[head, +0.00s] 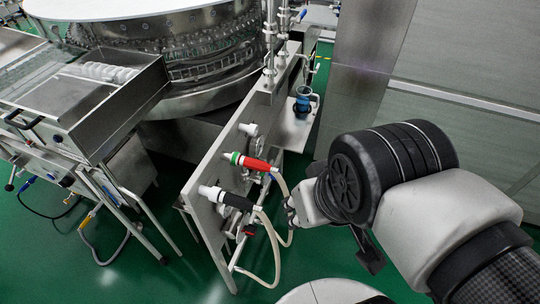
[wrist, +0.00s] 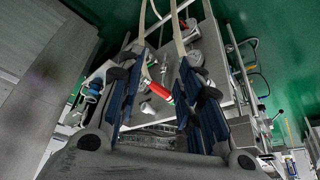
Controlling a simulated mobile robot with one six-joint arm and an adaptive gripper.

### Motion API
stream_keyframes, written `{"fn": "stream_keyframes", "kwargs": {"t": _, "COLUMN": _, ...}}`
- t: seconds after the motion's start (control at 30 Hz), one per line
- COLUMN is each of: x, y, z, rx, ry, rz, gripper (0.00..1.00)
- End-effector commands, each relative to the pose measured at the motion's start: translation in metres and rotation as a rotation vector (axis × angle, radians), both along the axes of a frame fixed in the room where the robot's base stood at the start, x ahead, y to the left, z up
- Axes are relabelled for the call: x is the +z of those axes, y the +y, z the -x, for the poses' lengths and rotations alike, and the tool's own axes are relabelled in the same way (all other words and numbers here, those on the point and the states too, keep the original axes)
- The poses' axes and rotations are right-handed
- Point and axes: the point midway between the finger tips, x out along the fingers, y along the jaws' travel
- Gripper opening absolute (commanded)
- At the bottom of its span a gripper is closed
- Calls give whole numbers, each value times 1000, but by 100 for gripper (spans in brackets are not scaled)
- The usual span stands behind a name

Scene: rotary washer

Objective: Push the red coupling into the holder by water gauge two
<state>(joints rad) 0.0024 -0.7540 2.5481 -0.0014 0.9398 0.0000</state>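The red coupling (head: 257,164), with a green band and a white nozzle, lies across the upper part of the steel panel, and a pale hose leaves its right end. In the wrist view the red coupling (wrist: 159,91) shows beyond and between my fingers, apart from them. My gripper (head: 291,207) is to the right of the panel, below and right of the red coupling. In the wrist view my gripper (wrist: 160,62) has its two fingers spread with nothing held between them. Round fittings show on the panel, but no gauge number is readable. Whether the coupling is seated in its holder cannot be told.
A black coupling (head: 236,202) with a white nozzle sits lower on the steel panel (head: 205,178). Pale hoses (head: 273,245) hang in loops close to my gripper. A blue container (head: 302,103) stands on a shelf behind. The rotary washer (head: 190,60) is beyond.

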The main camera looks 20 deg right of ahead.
Motion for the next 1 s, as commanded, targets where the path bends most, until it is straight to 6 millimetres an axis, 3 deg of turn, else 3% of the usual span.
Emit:
{"fn": "stream_keyframes", "kwargs": {"t": 0.17, "x": 0, "y": 0, "z": 0, "rx": 0, "ry": 0, "rz": 0, "gripper": 33}}
{"fn": "stream_keyframes", "kwargs": {"t": 0.27, "x": -1, "y": 0, "z": 0, "rx": -3, "ry": 5, "rz": -3, "gripper": 39}}
{"fn": "stream_keyframes", "kwargs": {"t": 0.47, "x": -17, "y": 7, "z": 0, "rx": -92, "ry": 154, "rz": -104, "gripper": 43}}
{"fn": "stream_keyframes", "kwargs": {"t": 0.77, "x": -54, "y": 39, "z": -17, "rx": -442, "ry": 614, "rz": -551, "gripper": 43}}
{"fn": "stream_keyframes", "kwargs": {"t": 1.0, "x": -72, "y": 46, "z": -65, "rx": -753, "ry": 893, "rz": -1010, "gripper": 43}}
